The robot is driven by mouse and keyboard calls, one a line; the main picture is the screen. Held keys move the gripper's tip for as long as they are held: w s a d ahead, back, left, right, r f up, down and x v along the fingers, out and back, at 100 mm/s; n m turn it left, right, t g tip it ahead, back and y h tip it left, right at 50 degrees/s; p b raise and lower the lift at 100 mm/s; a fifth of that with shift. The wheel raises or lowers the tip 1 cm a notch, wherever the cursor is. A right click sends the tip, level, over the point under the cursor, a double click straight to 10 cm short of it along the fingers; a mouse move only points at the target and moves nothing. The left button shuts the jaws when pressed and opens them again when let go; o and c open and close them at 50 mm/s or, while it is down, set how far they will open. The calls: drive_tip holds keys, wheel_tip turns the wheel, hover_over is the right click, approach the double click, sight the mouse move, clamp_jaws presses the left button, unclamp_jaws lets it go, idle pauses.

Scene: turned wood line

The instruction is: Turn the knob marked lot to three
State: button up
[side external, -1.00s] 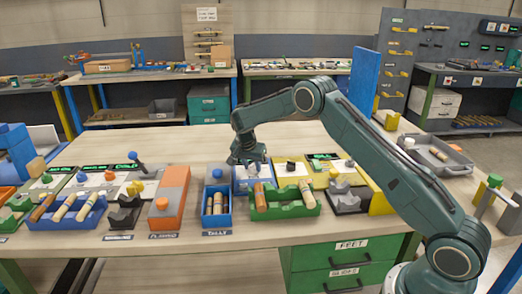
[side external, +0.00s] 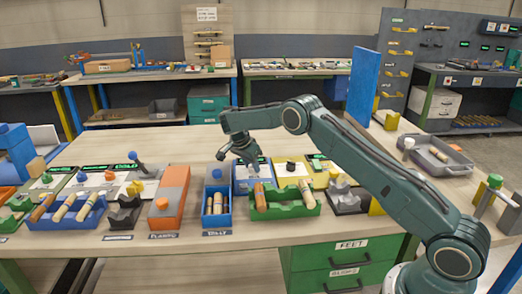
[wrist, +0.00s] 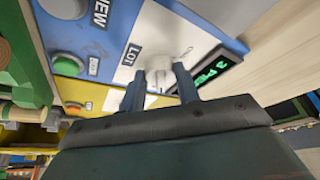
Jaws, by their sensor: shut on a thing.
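The knob marked lot (wrist: 158,72) is a pale knob on a white plate of a blue panel, beside a "LOT" label (wrist: 131,54). My gripper (wrist: 159,84) has one finger on each side of the knob and is shut on it. A display (wrist: 214,68) beside the knob shows green characters that seem to start with a 3; the rest is partly cut off. In the side view my gripper (side external: 243,158) is tilted over the blue panel (side external: 241,187), and the knob is hidden there.
A yellow panel (side external: 320,180) adjoins on the right.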

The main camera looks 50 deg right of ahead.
drive_tip(key=o, duration=1)
drive_tip(key=shift+v, duration=3.75)
